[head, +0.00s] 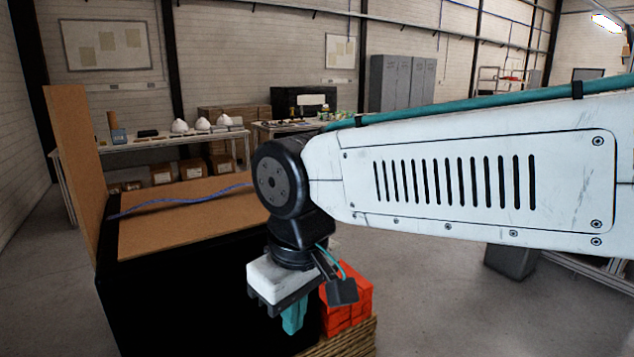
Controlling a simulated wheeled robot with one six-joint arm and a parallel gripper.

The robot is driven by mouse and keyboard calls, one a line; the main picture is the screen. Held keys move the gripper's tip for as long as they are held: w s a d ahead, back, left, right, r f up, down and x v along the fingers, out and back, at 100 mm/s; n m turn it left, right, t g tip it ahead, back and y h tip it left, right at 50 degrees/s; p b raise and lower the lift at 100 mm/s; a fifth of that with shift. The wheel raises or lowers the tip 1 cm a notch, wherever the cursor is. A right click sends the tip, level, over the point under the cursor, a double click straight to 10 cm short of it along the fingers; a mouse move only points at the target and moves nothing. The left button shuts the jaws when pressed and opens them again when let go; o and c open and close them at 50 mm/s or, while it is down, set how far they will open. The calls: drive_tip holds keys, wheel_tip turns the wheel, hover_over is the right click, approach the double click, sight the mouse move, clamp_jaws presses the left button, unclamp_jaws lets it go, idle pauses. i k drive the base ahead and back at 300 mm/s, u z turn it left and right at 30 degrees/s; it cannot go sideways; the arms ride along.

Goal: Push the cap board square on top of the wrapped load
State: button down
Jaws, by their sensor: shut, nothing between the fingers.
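The cap board (190,212) is a flat brown sheet lying on top of the wrapped load (190,305), a black-wrapped block. A strip of black shows along the board's left side and near edge. The board's right end is hidden behind my arm. A blue cord (165,206) lies across the board. My gripper (292,320) hangs pointing down to the right of the board, in front of the load's near right side as seen here. Its teal fingers are shut and empty. I cannot tell whether it touches the load.
A tall brown panel (75,140) stands upright at the load's left side. Red boxes (347,297) sit on a woven base (350,340) just right of my gripper. A bench (150,148) with white helmet shells (180,126) stands behind. Open grey floor (430,310) lies to the right.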

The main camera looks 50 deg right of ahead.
sight(153, 228)
drive_tip(key=z, duration=0.5)
drive_tip(key=i, duration=1.65)
